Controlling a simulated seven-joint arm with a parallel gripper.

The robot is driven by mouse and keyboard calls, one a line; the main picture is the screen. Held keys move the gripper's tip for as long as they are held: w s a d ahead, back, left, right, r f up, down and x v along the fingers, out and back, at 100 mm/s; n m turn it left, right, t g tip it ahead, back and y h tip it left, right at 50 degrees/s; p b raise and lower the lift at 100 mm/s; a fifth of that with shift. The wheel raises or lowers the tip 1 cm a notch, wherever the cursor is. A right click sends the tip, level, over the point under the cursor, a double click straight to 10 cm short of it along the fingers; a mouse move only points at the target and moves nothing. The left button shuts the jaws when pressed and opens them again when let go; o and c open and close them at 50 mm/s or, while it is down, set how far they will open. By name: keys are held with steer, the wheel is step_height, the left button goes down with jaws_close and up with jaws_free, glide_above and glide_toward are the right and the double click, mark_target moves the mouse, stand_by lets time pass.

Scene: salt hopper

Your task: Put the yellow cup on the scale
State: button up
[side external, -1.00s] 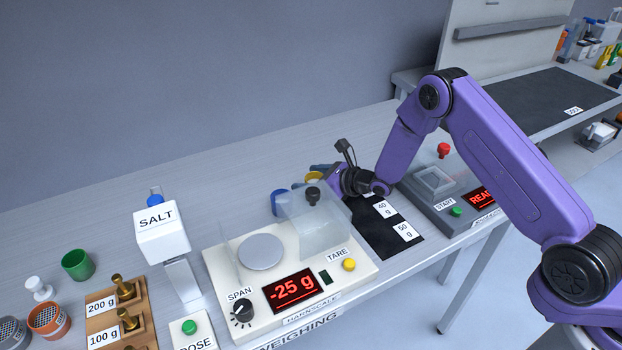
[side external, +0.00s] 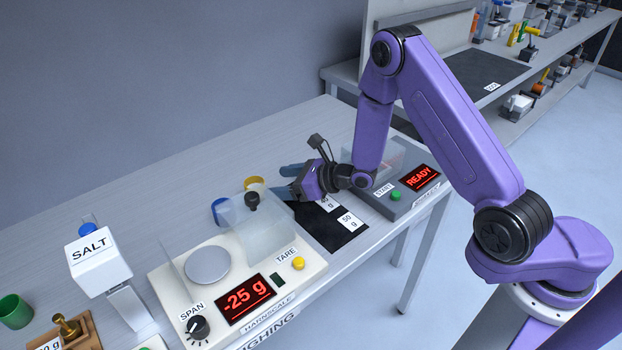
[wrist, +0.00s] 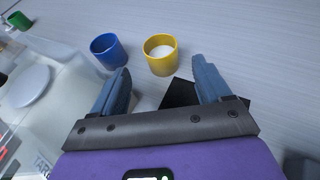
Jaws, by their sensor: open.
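The yellow cup (wrist: 161,60) stands upright on the bench with white material inside, just ahead of my gripper in the wrist view. In the side view only its rim area (side external: 254,184) shows behind the scale's clear shield. My gripper (wrist: 160,85) is open and empty, with the cup ahead of and roughly between its two blue fingers, apart from them. In the side view my gripper (side external: 287,180) is low over the bench beside the cup. The scale (side external: 300,283) has a bare round pan (side external: 208,265) and reads -25 g.
A blue cup (wrist: 108,50) stands left of the yellow one, near the left finger. Clear shields (side external: 260,235) rise from the scale. A black mat (side external: 335,238) with gram labels lies right of the scale. The salt dispenser (side external: 100,262) stands left. Bench behind the cups is clear.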

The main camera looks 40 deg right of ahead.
steer(key=v, duration=0.7)
steer(key=shift+s+d+r, duration=0.1)
steer(key=shift+s, duration=0.1)
steer(key=shift+r, duration=0.1)
